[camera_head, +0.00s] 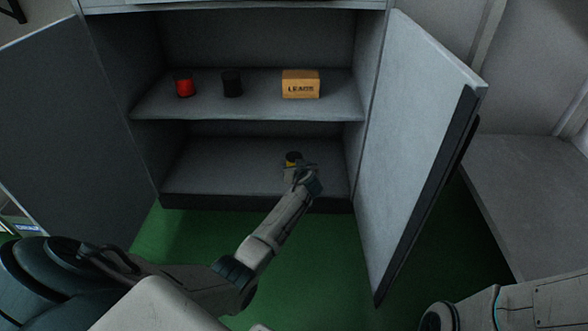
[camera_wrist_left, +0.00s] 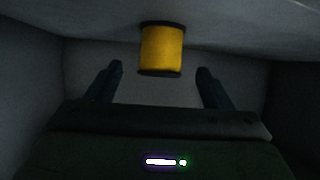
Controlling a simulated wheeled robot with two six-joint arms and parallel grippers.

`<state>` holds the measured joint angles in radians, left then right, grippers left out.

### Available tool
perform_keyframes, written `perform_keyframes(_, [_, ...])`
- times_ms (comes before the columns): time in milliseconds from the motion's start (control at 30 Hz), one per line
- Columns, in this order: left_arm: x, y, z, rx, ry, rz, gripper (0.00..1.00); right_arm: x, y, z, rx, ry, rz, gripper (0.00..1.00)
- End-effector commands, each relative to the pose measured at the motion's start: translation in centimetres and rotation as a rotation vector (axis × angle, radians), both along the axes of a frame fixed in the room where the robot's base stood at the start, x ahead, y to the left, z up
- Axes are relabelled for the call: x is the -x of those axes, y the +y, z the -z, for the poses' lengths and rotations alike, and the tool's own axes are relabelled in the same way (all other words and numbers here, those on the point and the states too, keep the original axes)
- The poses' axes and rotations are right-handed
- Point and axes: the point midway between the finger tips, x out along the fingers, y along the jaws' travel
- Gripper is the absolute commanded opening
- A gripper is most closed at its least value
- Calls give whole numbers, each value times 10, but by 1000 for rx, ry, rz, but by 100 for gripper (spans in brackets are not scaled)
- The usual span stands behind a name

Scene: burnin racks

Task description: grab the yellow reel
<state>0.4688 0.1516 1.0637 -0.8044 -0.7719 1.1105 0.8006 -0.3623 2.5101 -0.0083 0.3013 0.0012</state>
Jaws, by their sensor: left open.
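The yellow reel (camera_head: 292,157) stands on the lower shelf of the open cabinet, partly hidden behind my left gripper (camera_head: 299,168). In the left wrist view the yellow reel (camera_wrist_left: 162,50) shows dark rims and lies ahead of and between the two fingers of my left gripper (camera_wrist_left: 160,82). The fingers are open, with a gap on each side of the reel, and do not appear to touch it. My right arm shows at the bottom right of the head view, but its gripper is out of frame.
The upper shelf (camera_head: 250,107) holds a red reel (camera_head: 185,86), a black reel (camera_head: 232,84) and a box marked LEADS (camera_head: 300,84). The left door (camera_head: 62,130) and right door (camera_head: 415,140) stand open on either side of my arm. A grey surface (camera_head: 535,190) is at the right.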

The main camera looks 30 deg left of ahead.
Motion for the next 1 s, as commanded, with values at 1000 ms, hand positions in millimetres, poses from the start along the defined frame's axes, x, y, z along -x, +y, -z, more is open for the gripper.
perform_keyframes(1000, [-45,44,29,1,-1,3,72,-1,0,56,1,5,-6,36])
